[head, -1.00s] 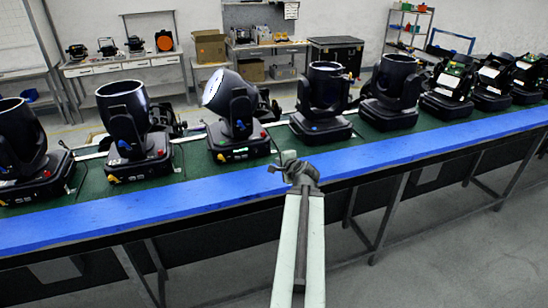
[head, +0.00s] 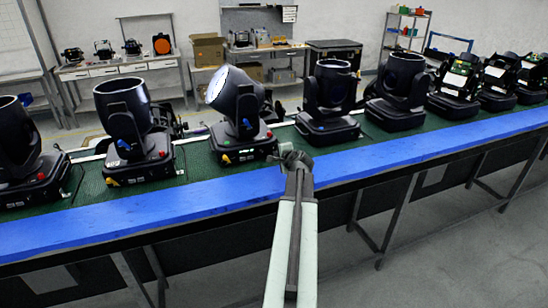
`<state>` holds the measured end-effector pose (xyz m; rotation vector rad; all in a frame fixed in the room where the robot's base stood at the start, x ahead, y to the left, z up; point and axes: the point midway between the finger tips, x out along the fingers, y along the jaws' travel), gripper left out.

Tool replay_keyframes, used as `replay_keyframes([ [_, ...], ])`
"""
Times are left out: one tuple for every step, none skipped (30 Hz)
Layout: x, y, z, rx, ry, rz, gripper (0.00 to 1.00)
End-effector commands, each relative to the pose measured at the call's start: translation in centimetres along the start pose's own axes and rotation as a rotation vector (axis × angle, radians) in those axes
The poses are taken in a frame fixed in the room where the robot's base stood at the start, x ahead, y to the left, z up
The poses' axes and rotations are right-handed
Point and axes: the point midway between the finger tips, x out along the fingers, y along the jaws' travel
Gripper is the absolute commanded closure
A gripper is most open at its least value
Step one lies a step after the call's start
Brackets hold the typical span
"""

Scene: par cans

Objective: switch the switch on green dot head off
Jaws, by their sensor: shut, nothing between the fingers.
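A row of black moving heads stands on the green belt. The head left of centre (head: 240,121) has its barrel tilted up to the left. My gripper (head: 290,155) is shut and empty. It is over the front edge of the belt, to the right of this head's base and apart from it, as far as the picture shows.
A blue rail (head: 130,207) runs along the front of the belt. Another head (head: 327,103) stands close to the right of my gripper, and one with a wide upright barrel (head: 128,130) stands to the left. Grey floor is open in front.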

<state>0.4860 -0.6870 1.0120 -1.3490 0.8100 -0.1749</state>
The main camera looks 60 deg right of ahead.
Motion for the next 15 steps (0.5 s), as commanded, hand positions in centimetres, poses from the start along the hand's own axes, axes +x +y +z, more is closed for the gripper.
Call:
replay_keyframes([
  [0.0, 0.0, 0.2, -0.001, -0.002, 0.000, 1.00],
  [0.1, 0.0, 0.3, -0.002, -0.003, 0.000, 1.00],
  [0.1, 0.0, 0.4, -0.002, -0.004, 0.000, 1.00],
  [0.2, 0.0, 0.5, -0.002, -0.005, 0.000, 1.00],
  [0.4, 0.0, 0.5, -0.003, -0.006, 0.000, 1.00],
  [0.9, 0.1, 0.6, -0.003, -0.007, 0.000, 1.00],
  [1.3, 0.2, 0.6, -0.003, -0.008, 0.000, 1.00],
  [1.0, 0.0, 0.7, -0.003, -0.007, 0.000, 1.00],
  [0.9, 0.0, 0.7, -0.003, -0.008, 0.000, 1.00],
  [0.9, 0.0, 0.8, -0.004, -0.008, 0.000, 1.00],
  [0.9, 0.0, 0.8, -0.004, -0.009, 0.000, 1.00],
  [0.9, 0.0, 0.9, -0.004, -0.009, 0.000, 1.00],
  [0.9, -0.1, 0.9, -0.004, -0.009, 0.000, 1.00],
  [0.9, -0.1, 0.9, -0.004, -0.010, 0.000, 1.00],
  [0.9, -0.2, 0.9, -0.004, -0.010, 0.000, 1.00],
])
